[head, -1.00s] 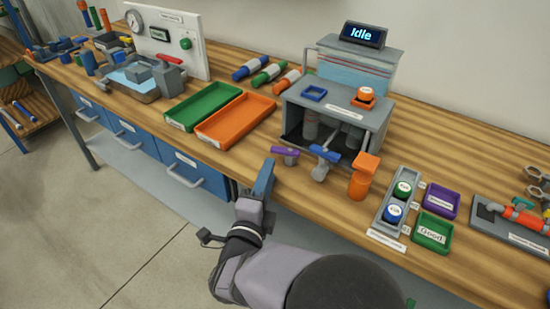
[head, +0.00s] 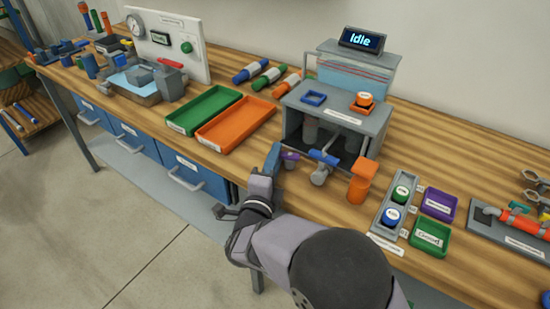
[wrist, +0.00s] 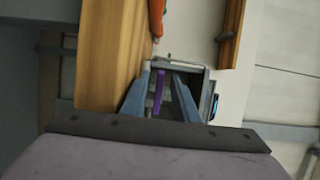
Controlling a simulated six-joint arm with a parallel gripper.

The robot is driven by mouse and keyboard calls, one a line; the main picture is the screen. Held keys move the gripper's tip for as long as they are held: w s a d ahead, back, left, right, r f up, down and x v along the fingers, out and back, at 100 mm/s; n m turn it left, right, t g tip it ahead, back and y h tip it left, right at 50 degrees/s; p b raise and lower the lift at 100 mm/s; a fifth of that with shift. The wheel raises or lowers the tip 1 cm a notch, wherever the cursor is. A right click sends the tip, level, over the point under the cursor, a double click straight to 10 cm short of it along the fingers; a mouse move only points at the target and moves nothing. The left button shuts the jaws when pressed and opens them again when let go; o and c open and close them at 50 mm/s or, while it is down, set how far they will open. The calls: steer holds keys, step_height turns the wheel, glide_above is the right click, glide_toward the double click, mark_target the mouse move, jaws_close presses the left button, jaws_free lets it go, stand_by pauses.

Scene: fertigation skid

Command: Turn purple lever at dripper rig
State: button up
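The purple lever (head: 290,156) is on the front of the grey dripper rig (head: 335,112), at its left side. In the head view my gripper (head: 272,160) is just left of the lever and hides part of it. In the wrist view the purple lever (wrist: 159,88) shows as a narrow bar between the two blue-grey fingers of my gripper (wrist: 160,88). The fingers are apart, with a gap on each side of the lever. I cannot tell whether the fingertips reach past it. The rig's display (head: 362,39) reads "Idle".
A blue lever (head: 324,157) and an orange post (head: 361,180) stand to the right of the purple lever. The orange tray (head: 236,122) and green tray (head: 204,109) lie to the left. A holder with capped bottles (head: 387,232) is further right.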

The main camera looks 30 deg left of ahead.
jaws_close()
steer(key=shift+w+a+m+t+h+b, duration=0.15)
steer(key=shift+m+h+b, duration=0.3)
steer(key=shift+h, duration=0.3)
steer(key=shift+w+a+m+t+h+b, duration=0.1)
steer(key=shift+m+t+h+b, duration=0.15)
steer(key=shift+m+h, duration=0.35)
steer(key=shift+w+a+m+t+h+b, duration=0.15)
steer(key=shift+m+h+b, duration=0.25)
steer(key=shift+h, duration=0.45)
steer(key=shift+w+r+m+h+b, duration=0.15)
steer(key=shift+m+h+b, duration=0.4)
steer(key=shift+h, duration=0.55)
